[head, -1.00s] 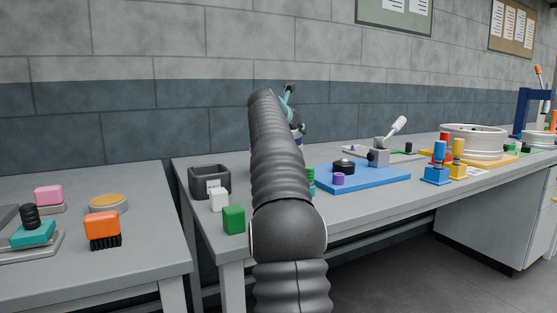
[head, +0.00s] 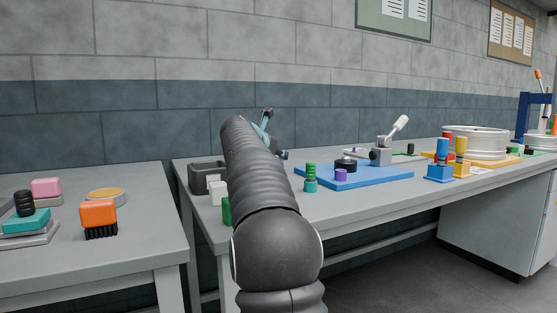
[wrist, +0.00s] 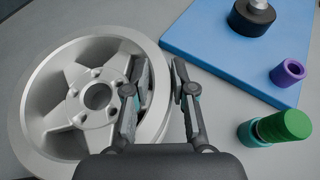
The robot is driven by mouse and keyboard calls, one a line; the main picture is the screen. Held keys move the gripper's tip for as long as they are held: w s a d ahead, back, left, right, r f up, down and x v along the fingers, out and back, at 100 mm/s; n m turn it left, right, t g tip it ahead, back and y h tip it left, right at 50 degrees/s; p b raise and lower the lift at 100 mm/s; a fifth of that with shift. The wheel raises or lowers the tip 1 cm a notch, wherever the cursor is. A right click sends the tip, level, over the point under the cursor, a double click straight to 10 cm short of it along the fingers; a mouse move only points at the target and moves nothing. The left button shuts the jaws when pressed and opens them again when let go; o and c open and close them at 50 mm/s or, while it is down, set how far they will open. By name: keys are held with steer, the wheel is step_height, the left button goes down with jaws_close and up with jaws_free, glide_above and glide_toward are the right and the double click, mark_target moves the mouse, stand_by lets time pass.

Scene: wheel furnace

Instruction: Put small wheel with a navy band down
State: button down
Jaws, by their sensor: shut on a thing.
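A silver spoked wheel (wrist: 37,118) fills the left of the wrist view, its open face towards the camera. No navy band shows on the part I can see. My gripper (wrist: 160,68) is shut on its rim, with one finger inside the rim and the other outside. The grey table top (wrist: 219,112) lies below; I cannot tell whether the wheel touches it. In the head view my arm hides the wheel and most of the gripper.
Right of the wheel are a blue board (wrist: 225,62) with a black knob (wrist: 251,17) and purple ring (wrist: 287,72), and a green-and-teal peg (wrist: 281,127). A dark open box (head: 203,174), white block (head: 217,187) and partly hidden green block (head: 226,209) stand left of my arm.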

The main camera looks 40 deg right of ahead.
stand_by(0.3)
steer(key=c, duration=1)
jaws_free()
steer(key=shift+f, duration=0.1)
steer(key=shift+o, duration=0.2)
steer(key=v, duration=1.2)
